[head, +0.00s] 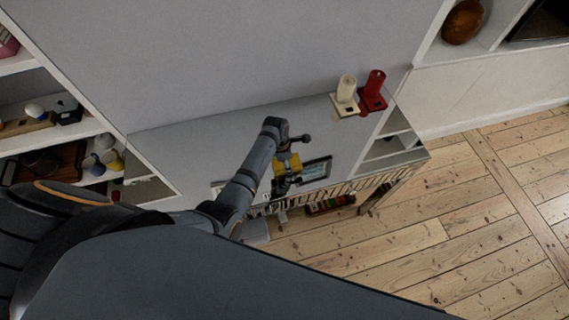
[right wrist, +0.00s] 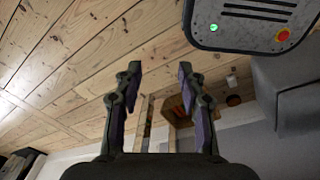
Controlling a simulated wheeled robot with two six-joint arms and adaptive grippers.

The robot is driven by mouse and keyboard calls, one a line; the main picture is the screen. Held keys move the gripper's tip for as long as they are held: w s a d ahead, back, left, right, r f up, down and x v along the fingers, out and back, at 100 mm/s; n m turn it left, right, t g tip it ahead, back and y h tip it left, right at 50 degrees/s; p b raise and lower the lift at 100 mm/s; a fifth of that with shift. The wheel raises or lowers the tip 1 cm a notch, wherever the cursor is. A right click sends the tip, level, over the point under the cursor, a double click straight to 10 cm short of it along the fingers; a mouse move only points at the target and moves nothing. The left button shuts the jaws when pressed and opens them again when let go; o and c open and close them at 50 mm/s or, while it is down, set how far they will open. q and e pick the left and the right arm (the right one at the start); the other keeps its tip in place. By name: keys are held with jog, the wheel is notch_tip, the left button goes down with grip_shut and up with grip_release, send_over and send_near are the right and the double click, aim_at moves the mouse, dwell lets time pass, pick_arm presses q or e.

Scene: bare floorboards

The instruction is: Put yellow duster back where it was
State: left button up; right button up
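A yellow item, which looks like the yellow duster (head: 287,164), shows in the head view right at my left gripper (head: 281,187), above the white cabinet top. The dark gripper parts overlap the yellow, and the fingers are too small and dark to tell whether they are closed on it. My left arm reaches in from the lower left and bends down at the wrist. My right gripper (right wrist: 158,75) is open and empty in the right wrist view, its two fingers well apart. It is not visible in the head view.
A dark-framed flat item (head: 316,171) lies right of the yellow item. Shelves with jars and small items (head: 104,152) are at left. The wooden floor at right is clear.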

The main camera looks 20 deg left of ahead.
pick_arm(q)
jog(key=shift+s+d, duration=0.15)
jog(key=o, duration=0.7)
jog(key=shift+s+d, duration=0.1)
jog(key=shift+d, duration=0.2)
jog(key=shift+c, duration=0.2)
jog(key=shift+o, duration=2.2)
jog(key=shift+a, duration=0.15)
jog(key=shift+r, duration=0.45)
notch_tip(320, 180, up, 11)
jog(key=a, duration=0.1)
jog(key=shift+s+a, duration=0.25)
jog(key=shift+s, duration=0.15)
pick_arm(e)
jog(key=shift+d+f, duration=0.15)
jog(key=shift+d, duration=0.95)
pick_arm(q)
jog(key=shift+r, duration=0.15)
